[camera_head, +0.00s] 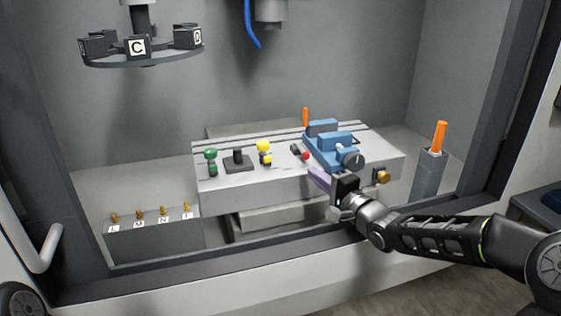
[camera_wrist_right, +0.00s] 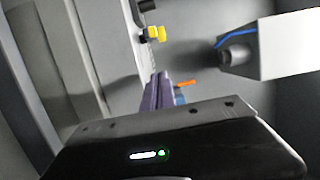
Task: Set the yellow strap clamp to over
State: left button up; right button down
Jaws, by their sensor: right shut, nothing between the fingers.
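The yellow strap clamp (camera_head: 265,147) stands on the grey slotted table, with a dark part between its yellow upper knob and a lower yellow piece. It also shows near the top of the right wrist view (camera_wrist_right: 155,34). My right gripper (camera_head: 314,174) is in front of the table, to the right of the clamp and apart from it. Its purple fingers (camera_wrist_right: 158,92) are shut with nothing held. My left gripper is not in view.
A green clamp (camera_head: 211,162) and a black post block (camera_head: 238,161) stand left of the yellow clamp. A blue vise (camera_head: 332,148) and a red knob (camera_head: 306,156) are to its right. A lettered carousel (camera_head: 140,58) hangs above at left.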

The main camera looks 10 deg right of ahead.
aim_at(281, 174)
jog(key=x, duration=1)
jog(key=shift+a, duration=0.25)
jog(key=a, duration=0.2)
jog(key=shift+s+a, duration=0.2)
jog(key=shift+a, duration=0.5)
jog(key=shift+a+f, duration=0.1)
